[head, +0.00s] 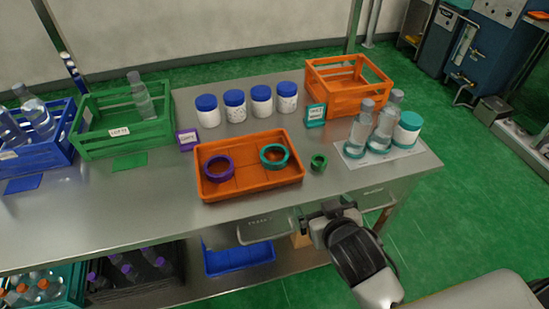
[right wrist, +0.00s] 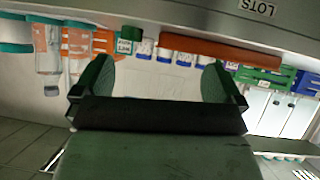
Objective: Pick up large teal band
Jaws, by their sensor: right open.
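The large teal band (head: 274,155) lies in the right part of the orange tray (head: 250,190) on the metal table. A purple band (head: 219,167) lies in the same tray, to its left. A small green band (head: 319,161) sits on the table just right of the tray. My right gripper (head: 330,209) is in front of the table's front edge, lower right of the tray and apart from the bands. In the right wrist view its two fingers (right wrist: 157,80) stand wide apart with nothing between them. The bands cannot be made out in that view. My left gripper is out of view.
Several blue-lidded white jars (head: 235,106) stand behind the tray. A mat (head: 375,153) with clear bottles and a teal-lidded jar (head: 407,131) is at the right. An orange crate (head: 346,92) is at the back; green (head: 95,140) and blue (head: 30,158) crates are left.

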